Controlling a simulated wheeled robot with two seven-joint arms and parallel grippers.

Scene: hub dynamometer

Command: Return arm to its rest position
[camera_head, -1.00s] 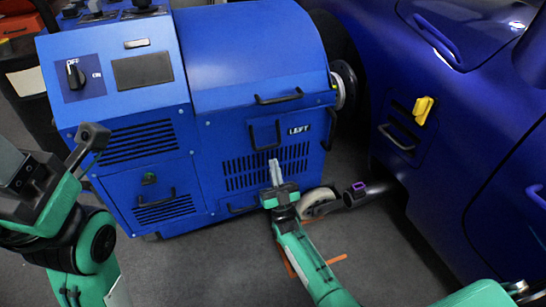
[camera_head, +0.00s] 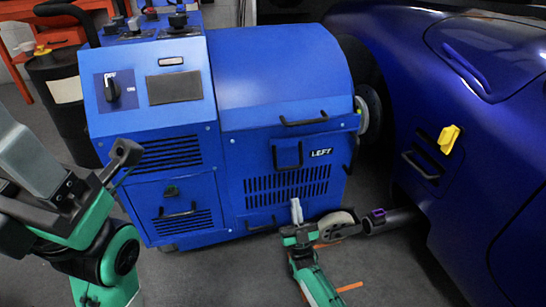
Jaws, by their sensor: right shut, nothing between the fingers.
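My right arm reaches up from the bottom edge, right of centre. Its gripper (camera_head: 296,211) has pale fingers, shut together and empty, in front of the lower part of the blue dynamometer cabinet (camera_head: 265,80). I cannot tell whether it touches the cabinet. My left arm is at the left edge, with green and black links. A dark part of it overlaps the cabinet's left side in the picture. I cannot make out the left gripper's fingers.
A caster wheel (camera_head: 336,225) and a dark tube with a purple collar (camera_head: 378,217) lie right of the right gripper. The blue vehicle (camera_head: 480,150) with a yellow handle (camera_head: 449,139) fills the right side. A dark drum (camera_head: 62,110) stands at left. Grey floor (camera_head: 220,275) lies in front.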

